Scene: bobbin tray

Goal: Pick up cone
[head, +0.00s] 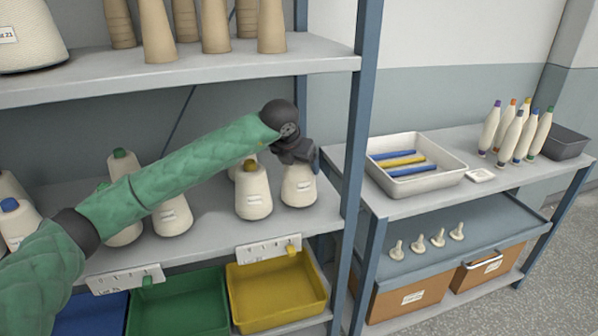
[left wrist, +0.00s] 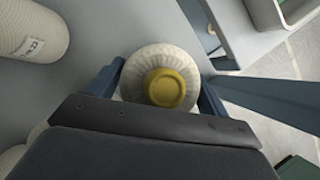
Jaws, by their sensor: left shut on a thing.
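My left gripper (head: 304,160) reaches over the middle shelf from the left and is shut on a cream cone (head: 298,190) at the shelf's right end. In the head view the gripper hides the cone's top. In the left wrist view the cone shows from above with a yellow cap (left wrist: 165,88), one blue finger on each side. The cone is upright, at or very near the shelf surface; a small gap below cannot be ruled out. Another yellow-topped cone (head: 253,193) stands just to its left. My right gripper is not in view.
More cones, some green-topped (head: 122,225), stand left on the middle shelf (head: 218,235). A blue rack post (head: 358,130) rises close right of the gripper. Yellow (head: 275,300) and green bins sit below. A side table holds a white tray (head: 408,146) and several bobbins.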

